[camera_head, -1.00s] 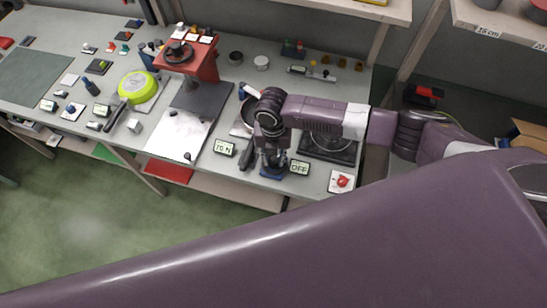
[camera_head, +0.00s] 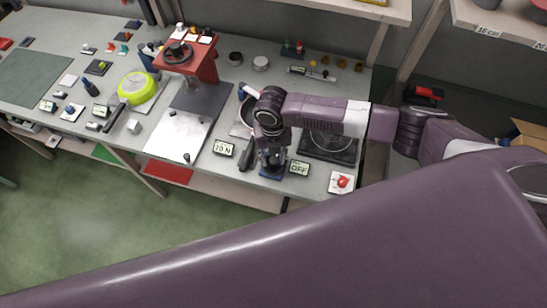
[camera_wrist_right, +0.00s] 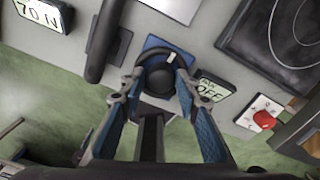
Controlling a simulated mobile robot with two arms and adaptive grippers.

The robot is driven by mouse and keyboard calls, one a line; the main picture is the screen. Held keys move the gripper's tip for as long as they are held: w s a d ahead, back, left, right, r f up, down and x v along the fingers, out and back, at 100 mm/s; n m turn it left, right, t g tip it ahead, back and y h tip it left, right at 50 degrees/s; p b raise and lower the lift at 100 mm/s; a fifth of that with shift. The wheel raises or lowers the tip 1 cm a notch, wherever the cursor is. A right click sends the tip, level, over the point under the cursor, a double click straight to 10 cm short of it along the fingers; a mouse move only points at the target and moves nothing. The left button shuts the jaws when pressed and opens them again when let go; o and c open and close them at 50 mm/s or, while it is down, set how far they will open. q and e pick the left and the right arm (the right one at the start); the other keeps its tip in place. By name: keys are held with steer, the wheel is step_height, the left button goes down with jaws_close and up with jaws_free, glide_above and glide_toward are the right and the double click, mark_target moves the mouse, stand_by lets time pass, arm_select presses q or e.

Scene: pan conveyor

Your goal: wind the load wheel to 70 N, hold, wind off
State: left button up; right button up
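The load wheel, a dark round knob (camera_wrist_right: 157,78) with a white mark, sits on a blue plate (camera_wrist_right: 152,44) at the bench's front edge. In the head view my right gripper (camera_head: 272,168) comes down over it and mostly hides it; the blue plate (camera_head: 270,175) shows below. In the right wrist view the two fingers of my right gripper (camera_wrist_right: 157,84) stand either side of the knob, seemingly touching it. A small display (camera_head: 223,148) left of the wheel reads 70 N; it also shows in the wrist view (camera_wrist_right: 40,14). My left gripper is out of view.
Right of the wheel stand a display reading OFF (camera_head: 299,168), a red knob on a white plate (camera_head: 341,182) and a dark hotplate (camera_head: 330,150). A black handle (camera_wrist_right: 103,40) lies close left of the gripper. A red press (camera_head: 195,62) stands further left.

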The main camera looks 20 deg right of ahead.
mark_target(273, 161)
steer(key=shift+o, duration=0.9)
steer(key=shift+s+f, duration=0.1)
steer(key=shift+s, duration=0.05)
step_height(273, 161, up, 12)
steer(key=shift+a, duration=0.1)
